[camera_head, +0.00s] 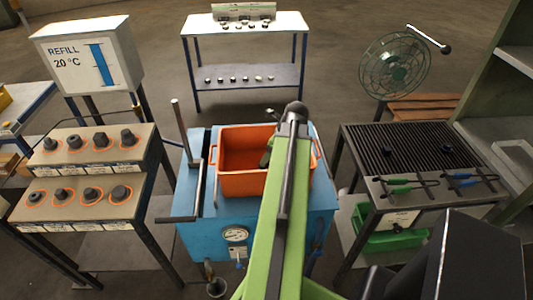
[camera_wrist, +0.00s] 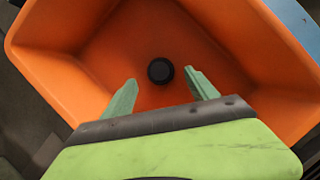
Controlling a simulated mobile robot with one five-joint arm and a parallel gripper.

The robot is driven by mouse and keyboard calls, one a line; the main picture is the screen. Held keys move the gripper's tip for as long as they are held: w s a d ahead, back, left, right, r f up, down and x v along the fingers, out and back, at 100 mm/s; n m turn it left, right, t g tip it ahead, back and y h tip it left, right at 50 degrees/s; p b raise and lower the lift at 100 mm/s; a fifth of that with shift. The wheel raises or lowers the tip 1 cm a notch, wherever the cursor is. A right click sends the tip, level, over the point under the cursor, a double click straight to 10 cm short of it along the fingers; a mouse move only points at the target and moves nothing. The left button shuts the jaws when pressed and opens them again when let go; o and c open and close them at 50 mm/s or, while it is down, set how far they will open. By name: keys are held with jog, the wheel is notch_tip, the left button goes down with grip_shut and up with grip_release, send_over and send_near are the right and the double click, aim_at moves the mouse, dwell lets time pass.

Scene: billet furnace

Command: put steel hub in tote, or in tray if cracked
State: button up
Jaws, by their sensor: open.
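An orange tote (camera_head: 240,183) sits on top of a blue machine in the head view. Its inside walls fill much of the wrist view (camera_wrist: 65,85). A dark round part, which looks like the steel hub (camera_wrist: 160,71), lies on the tote floor. My gripper (camera_wrist: 160,78) is open above the tote, its two pale green fingers apart on either side of the hub in the picture. Nothing is held between them. In the head view my arm hides part of the tote and the hub is not seen. No crack can be made out at this size.
The blue machine (camera_head: 205,232) has an upright bar and handle at left. A stepped rack (camera_head: 95,165) with several dark parts stands left. A grill table (camera_head: 400,150) stands right, with a green tray (camera_head: 385,240) beneath. A white-topped table (camera_head: 245,24) stands behind.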

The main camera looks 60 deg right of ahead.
jog(key=p+v, duration=0.4)
jog(key=v, duration=0.3)
jog(key=shift+p, duration=0.35)
